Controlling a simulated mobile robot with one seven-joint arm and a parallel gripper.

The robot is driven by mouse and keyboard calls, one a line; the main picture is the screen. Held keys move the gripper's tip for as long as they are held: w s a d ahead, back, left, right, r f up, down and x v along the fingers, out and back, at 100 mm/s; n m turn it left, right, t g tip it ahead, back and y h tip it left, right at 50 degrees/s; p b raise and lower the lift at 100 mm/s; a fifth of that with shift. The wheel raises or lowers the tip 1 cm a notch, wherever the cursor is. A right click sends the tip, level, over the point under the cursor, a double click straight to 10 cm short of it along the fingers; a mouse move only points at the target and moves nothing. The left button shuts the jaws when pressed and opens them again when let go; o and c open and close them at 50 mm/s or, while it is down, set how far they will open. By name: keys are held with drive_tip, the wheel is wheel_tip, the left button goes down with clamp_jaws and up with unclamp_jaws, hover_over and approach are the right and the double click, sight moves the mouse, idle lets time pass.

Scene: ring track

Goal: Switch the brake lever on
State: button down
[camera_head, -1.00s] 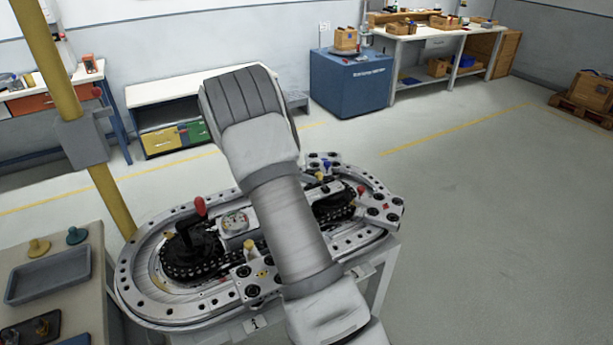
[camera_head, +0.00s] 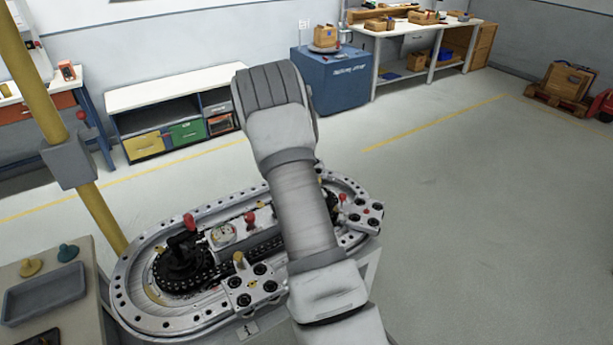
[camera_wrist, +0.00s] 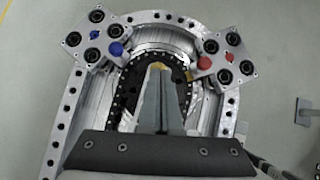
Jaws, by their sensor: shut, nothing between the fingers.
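The ring track (camera_head: 118,275) is a grey oval with dark sprockets and chain. A lever with a red grip (camera_head: 190,222) stands over its left sprocket, and a red knob (camera_head: 250,217) stands beside the gauge (camera_head: 222,234). I cannot tell for certain which is the brake lever. In the wrist view, a blue knob (camera_wrist: 116,48) is on the left plate and a red knob (camera_wrist: 203,62) on the right plate. My gripper (camera_wrist: 156,68) is shut and empty, pointing over the track's rounded end between these plates. My arm hides the gripper and part of the track in the head view.
A yellow post (camera_head: 97,205) stands close to the track's left side. A side table with a grey tray (camera_head: 45,293) is at lower left. A white bench (camera_head: 165,92) and a blue cabinet (camera_head: 335,80) stand behind.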

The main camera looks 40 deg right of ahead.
drive_tip(key=shift+d, duration=0.4)
drive_tip(key=shift+d, duration=0.1)
idle(0.3)
